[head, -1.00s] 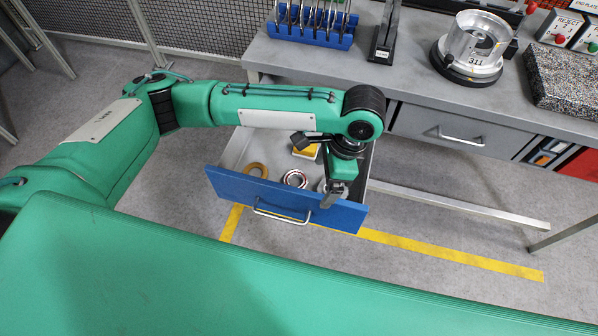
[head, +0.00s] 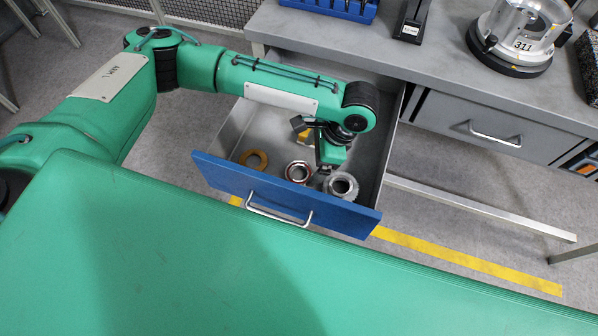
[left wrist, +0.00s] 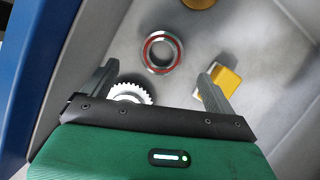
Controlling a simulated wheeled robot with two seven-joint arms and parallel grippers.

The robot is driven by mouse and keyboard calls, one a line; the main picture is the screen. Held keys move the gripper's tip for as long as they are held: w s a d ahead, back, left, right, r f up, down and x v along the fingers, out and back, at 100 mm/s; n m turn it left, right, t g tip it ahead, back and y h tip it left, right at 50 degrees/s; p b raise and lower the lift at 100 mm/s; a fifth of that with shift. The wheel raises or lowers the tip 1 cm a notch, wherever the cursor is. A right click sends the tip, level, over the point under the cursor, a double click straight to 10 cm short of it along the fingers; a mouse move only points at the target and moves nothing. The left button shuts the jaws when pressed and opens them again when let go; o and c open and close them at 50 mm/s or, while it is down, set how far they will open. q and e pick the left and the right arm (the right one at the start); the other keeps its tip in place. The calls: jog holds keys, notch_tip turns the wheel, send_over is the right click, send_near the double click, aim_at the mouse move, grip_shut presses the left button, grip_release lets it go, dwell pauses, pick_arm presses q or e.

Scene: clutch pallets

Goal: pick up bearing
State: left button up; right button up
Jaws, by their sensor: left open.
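The bearing (head: 291,174), a metal ring with a red band, lies flat in the open drawer (head: 276,197). In the left wrist view the bearing (left wrist: 178,54) lies just beyond and between the fingertips, not gripped. My left gripper (head: 325,171) is inside the drawer, to the right of the bearing in the head view. Its two fingers are spread and empty in the left wrist view (left wrist: 158,70). The toothed gear (head: 353,187) lies to the right of the bearing; the gripper partly hides it in the left wrist view. My right gripper is not in view.
A yellow-orange ring (head: 264,160) lies left of the bearing. A yellow block (head: 299,124) lies farther back, partly hidden by my gripper. The drawer's blue front (head: 225,175) and grey walls bound the space. The workbench (head: 420,65) stands behind.

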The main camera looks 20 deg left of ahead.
aim_at(297, 176)
pick_arm(q)
jog(key=x, duration=0.6)
jog(key=shift+w+f, duration=0.2)
jog(key=shift+f, duration=0.2)
jog(key=c, duration=1.2)
jog(key=shift+r, duration=0.1)
jog(key=shift+c, duration=0.2)
